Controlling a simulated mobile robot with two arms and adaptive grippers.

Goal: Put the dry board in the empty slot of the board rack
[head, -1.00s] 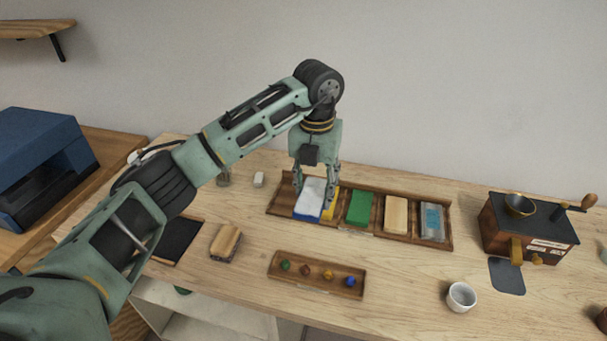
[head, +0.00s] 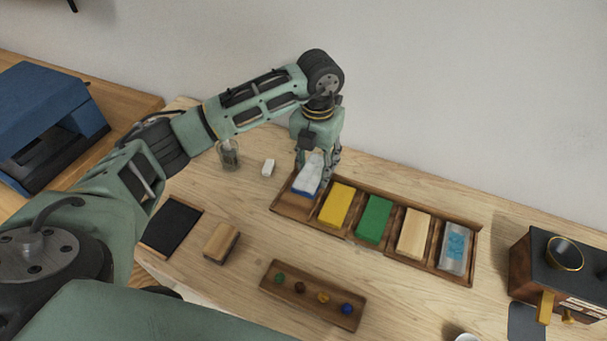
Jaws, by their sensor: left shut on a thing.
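My left gripper (head: 318,172) reaches down from above and is shut on a white piece with a blue edge (head: 307,179), the only candidate I see for the dry board. Its fingers hide part of the piece. The piece is at the back left of a long wooden rack with compartments (head: 349,239). The leftmost compartment (head: 293,204) shows bare wood in front of the piece. I cannot tell whether the piece touches the rack. The other compartments hold a yellow block (head: 337,205), a green block (head: 374,219), a tan block (head: 413,233) and a clear-and-blue pack (head: 454,250). My right gripper is out of view.
A wooden tray with coloured balls (head: 311,299) lies in front. A wood-topped block (head: 221,242) and a black slate (head: 172,226) lie left. A glass (head: 229,155) and a white block (head: 268,167) stand behind. A grinder-like box (head: 560,265) stands right.

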